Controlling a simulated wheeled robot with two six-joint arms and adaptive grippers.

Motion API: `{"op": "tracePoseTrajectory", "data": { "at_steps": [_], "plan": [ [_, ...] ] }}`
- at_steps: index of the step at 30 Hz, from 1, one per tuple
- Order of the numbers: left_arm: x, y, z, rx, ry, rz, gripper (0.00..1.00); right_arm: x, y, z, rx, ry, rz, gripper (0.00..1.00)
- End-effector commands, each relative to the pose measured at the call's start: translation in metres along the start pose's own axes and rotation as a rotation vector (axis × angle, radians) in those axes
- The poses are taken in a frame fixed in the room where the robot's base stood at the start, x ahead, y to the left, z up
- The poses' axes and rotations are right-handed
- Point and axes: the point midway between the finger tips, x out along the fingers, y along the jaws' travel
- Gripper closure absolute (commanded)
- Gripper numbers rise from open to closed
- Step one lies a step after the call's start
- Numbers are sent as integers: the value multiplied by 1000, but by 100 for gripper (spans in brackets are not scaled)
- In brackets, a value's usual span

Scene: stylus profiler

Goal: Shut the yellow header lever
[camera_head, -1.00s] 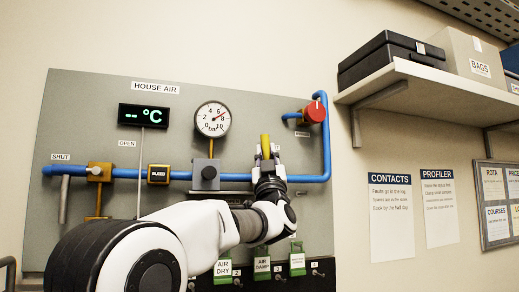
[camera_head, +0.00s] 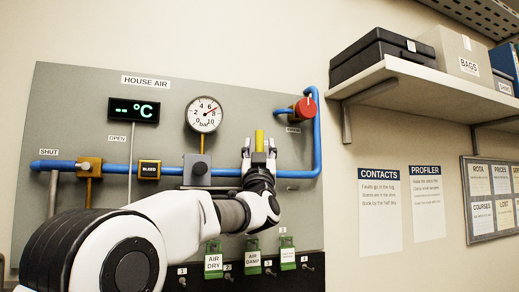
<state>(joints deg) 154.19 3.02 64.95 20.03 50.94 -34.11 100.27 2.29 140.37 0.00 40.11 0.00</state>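The yellow header lever (camera_head: 259,139) stands upright in front of the blue pipe on the grey HOUSE AIR panel, right of the round gauge. My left gripper (camera_head: 259,151) reaches up to it from below. Its two fingers stand apart, one on each side of the lever, with what looks like a gap to it. The lever's lower part and pivot are hidden behind the gripper. My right gripper is not in view.
The blue pipe (camera_head: 301,173) runs across the panel and bends up to a red knob (camera_head: 305,108). A pressure gauge (camera_head: 204,114) and a dark display (camera_head: 134,110) sit above it. Green tagged parts (camera_head: 252,259) hang below. A shelf (camera_head: 420,85) juts out at right.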

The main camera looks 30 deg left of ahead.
Motion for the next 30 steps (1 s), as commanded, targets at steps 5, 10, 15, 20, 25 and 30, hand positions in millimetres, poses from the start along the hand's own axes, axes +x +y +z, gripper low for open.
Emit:
{"op": "tracePoseTrajectory", "data": {
  "at_steps": [5,10,15,20,25,30],
  "plan": [
    [-1,1,2,0,-3,1,54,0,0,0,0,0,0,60],
    [-13,1,3,1,-6,3,54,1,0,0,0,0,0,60],
    [-49,1,2,2,-6,3,54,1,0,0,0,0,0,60],
    [-90,1,2,2,-4,3,54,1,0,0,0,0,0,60],
    [-116,1,2,1,-3,1,54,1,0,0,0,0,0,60],
    [-121,0,2,0,-2,0,54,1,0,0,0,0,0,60]
  ]
}}
